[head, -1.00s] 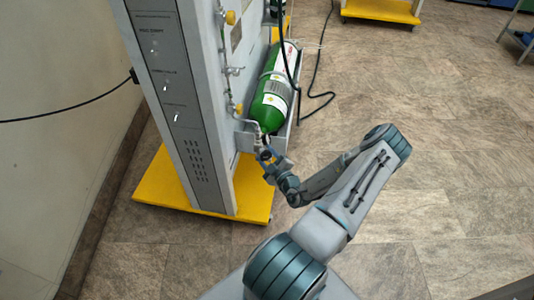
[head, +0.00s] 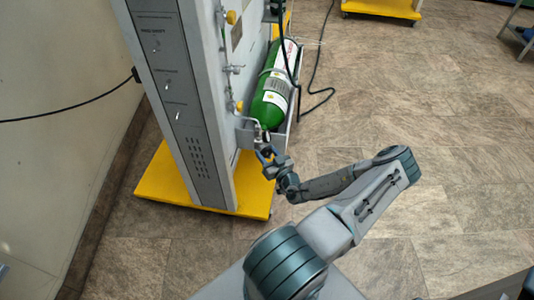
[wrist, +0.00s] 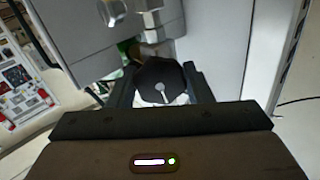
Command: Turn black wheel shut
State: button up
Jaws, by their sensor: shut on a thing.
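The black wheel (wrist: 160,80) shows in the wrist view as a dark, lobed knob with a light slot-like mark on its face. It sits between the two fingers of my gripper (wrist: 160,88), which is shut on it. In the head view my gripper (head: 268,156) is at the lower end of the green cylinder (head: 270,103), beside the trainer's grey cabinet. The wheel is too small and too covered by my gripper to make out there.
Metal fittings (wrist: 148,18) stand close above the wheel in the wrist view. The grey cabinet (head: 180,95) rises on a yellow base (head: 165,190). A black hose (head: 318,70) lies right of the cylinder. The tiled floor to the right is open.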

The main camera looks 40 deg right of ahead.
jog(key=shift+m, duration=0.9)
jog(key=o, duration=1)
jog(key=s, duration=0.4)
jog(key=s+a, duration=0.1)
jog(key=s, duration=0.4)
jog(key=s+a, duration=0.1)
jog(key=s, duration=0.3)
jog(key=shift+s, duration=0.35)
